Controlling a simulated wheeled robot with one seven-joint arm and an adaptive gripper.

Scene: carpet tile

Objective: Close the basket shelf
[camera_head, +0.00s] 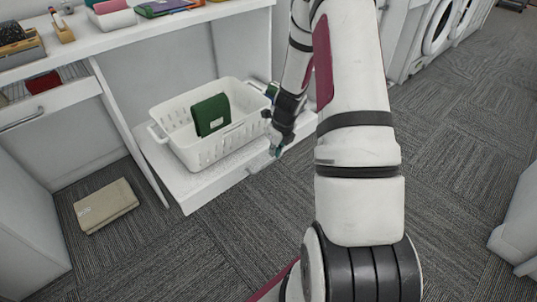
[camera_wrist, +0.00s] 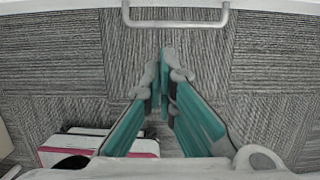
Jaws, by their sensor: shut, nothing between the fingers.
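The basket shelf (camera_head: 190,190) is a white pull-out board, standing out from the white cabinet over the carpet. A white plastic basket (camera_head: 178,153) with a green folded item (camera_head: 211,115) inside sits on it. The shelf's bar handle (camera_head: 257,166) is at its front edge; it also shows in the wrist view (camera_wrist: 175,23) at the top. My gripper (camera_head: 277,151) is beside the front edge, near the handle's far end. In the wrist view the teal fingers (camera_wrist: 165,62) are together and empty, over carpet and apart from the handle in the picture.
An open drawer (camera_head: 45,105) with a handle is at the left. A beige folded item (camera_head: 104,205) lies on the floor below it. The countertop (camera_head: 150,30) above holds small goods. White front-loading machines (camera_head: 432,35) stand at the back right. Carpet (camera_head: 450,130) at the right is clear.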

